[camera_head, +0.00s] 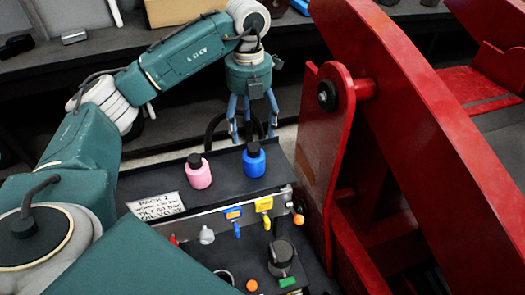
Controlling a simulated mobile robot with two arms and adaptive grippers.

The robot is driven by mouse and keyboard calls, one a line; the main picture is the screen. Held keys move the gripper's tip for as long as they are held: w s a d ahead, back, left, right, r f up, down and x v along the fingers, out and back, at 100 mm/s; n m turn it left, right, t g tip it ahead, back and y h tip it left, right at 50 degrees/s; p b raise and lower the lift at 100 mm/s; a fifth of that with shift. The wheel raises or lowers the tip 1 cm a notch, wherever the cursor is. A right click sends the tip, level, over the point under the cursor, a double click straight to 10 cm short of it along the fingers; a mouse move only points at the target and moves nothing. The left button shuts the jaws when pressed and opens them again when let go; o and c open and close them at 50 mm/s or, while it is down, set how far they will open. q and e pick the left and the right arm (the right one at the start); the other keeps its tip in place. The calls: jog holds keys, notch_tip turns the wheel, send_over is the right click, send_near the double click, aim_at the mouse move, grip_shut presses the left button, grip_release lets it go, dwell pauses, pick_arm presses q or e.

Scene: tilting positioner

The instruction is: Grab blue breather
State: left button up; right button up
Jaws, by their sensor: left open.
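The blue breather (254,163) is a short blue cylinder with a black cap. It stands upright on the dark tray top (230,186). A pink breather (198,173) of the same shape stands upright to its left. My left gripper (252,126) points down with its fingers spread, just above and behind the blue breather's cap in the picture. Nothing is between the fingers, and I cannot tell exactly how far they are from the cap. My right gripper is not in view.
A large red positioner frame (325,170) rises close on the right. A written sign (156,204) lies left of the pink breather. In front are a yellow-handled valve (264,205), a blue-handled valve (235,216) and a dark cylindrical fitting (281,256). Dark shelves stand behind.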

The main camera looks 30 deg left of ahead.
aim_at(254, 154)
pick_arm(q)
jog(key=f, duration=0.2)
jog(key=s+f+p, duration=0.1)
jog(key=f, duration=0.1)
jog(key=shift+s+f, duration=0.1)
jog(key=shift+s, duration=0.1)
jog(key=shift+w+f, duration=0.2)
jog(key=shift+f, duration=0.1)
jog(key=f, duration=0.1)
jog(key=f+p, duration=0.2)
jog(key=f, duration=0.1)
jog(key=shift+w+d+f, duration=0.1)
jog(key=shift+w+d, duration=0.15)
jog(key=shift+d, duration=0.15)
jog(key=shift+w+f, duration=0.1)
jog(key=shift+f, duration=0.35)
jog(key=shift+r, duration=0.1)
jog(key=c, duration=1.4)
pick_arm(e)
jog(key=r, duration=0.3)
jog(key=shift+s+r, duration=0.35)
